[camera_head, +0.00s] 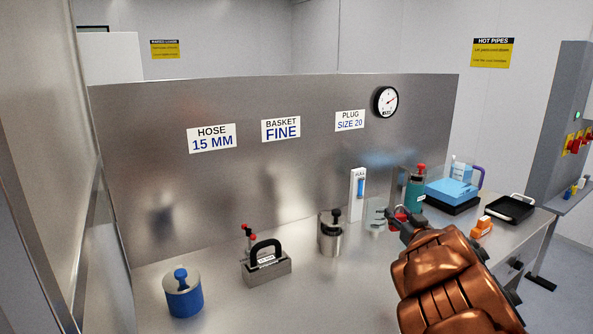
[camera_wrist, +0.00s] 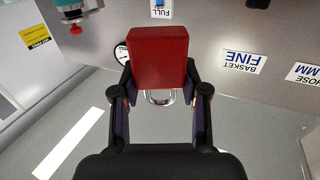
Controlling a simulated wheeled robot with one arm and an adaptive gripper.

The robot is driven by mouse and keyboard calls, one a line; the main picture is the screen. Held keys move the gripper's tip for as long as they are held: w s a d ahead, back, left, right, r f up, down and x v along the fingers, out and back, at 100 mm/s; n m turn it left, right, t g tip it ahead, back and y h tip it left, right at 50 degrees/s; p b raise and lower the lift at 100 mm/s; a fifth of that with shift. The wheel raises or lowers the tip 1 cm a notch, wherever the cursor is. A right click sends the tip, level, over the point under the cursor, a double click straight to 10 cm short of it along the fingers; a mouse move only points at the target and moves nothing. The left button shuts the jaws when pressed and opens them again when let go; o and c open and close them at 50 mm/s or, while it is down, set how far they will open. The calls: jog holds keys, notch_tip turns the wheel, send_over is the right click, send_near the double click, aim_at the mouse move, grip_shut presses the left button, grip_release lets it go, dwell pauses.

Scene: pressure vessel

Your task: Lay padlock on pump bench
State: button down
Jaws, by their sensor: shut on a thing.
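The padlock (camera_wrist: 158,58) is a red block with a silver shackle. My gripper (camera_wrist: 160,92) is shut on it, with one finger on each side, in the wrist view. In the head view my gripper (camera_head: 401,222) is at the right, in front of the bench's back panel, with a little red of the padlock showing at its tip. The pump bench (camera_head: 325,290) is a shiny metal top below it. The padlock appears held above the bench; the exact gap cannot be told.
On the bench stand a blue pot (camera_head: 183,298), a black-handled metal block (camera_head: 267,268), a metal canister (camera_head: 331,236) and a white gauge block (camera_head: 357,194). A teal bottle (camera_head: 415,190), blue jug (camera_head: 453,188), orange item (camera_head: 482,227) and black tray (camera_head: 510,208) crowd the right. The front middle is clear.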

jog(key=a+r+m+h+p, duration=0.1)
jog(key=a+r+h+p, duration=0.1)
jog(key=a, duration=0.8)
jog(key=shift+s+a+r+m+h+p, duration=0.2)
jog(key=shift+a+r+m+h+p, duration=0.2)
jog(key=shift+r, duration=0.1)
jog(key=shift+d, duration=0.15)
dwell(0.4)
jog(key=d+b, duration=0.1)
jog(key=d, duration=0.2)
jog(key=d+f+n+y+b, duration=0.1)
jog(key=d, duration=0.2)
jog(key=d+f+y, duration=0.1)
jog(key=d, duration=0.1)
jog(key=shift+w+d+b, duration=0.4)
jog(key=s+d+f+n+g+y+b, duration=0.1)
jog(key=s+d+f+n+y+b, duration=0.2)
jog(key=s+d, duration=0.4)
jog(key=s+d+f+n+y+b, duration=0.15)
jog(key=s+d+f, duration=0.3)
jog(key=d, duration=0.55)
jog(key=s+d+f+y+b, duration=0.1)
jog(key=s+d, duration=0.1)
jog(key=s, duration=0.4)
jog(key=s+d+f+g+y+b, duration=0.1)
jog(key=s+d+f+b, duration=0.1)
jog(key=s, duration=0.4)
jog(key=shift+s+d+f+n+y, duration=0.2)
jog(key=shift+s+d+n+y, duration=0.15)
jog(key=shift+d, duration=0.45)
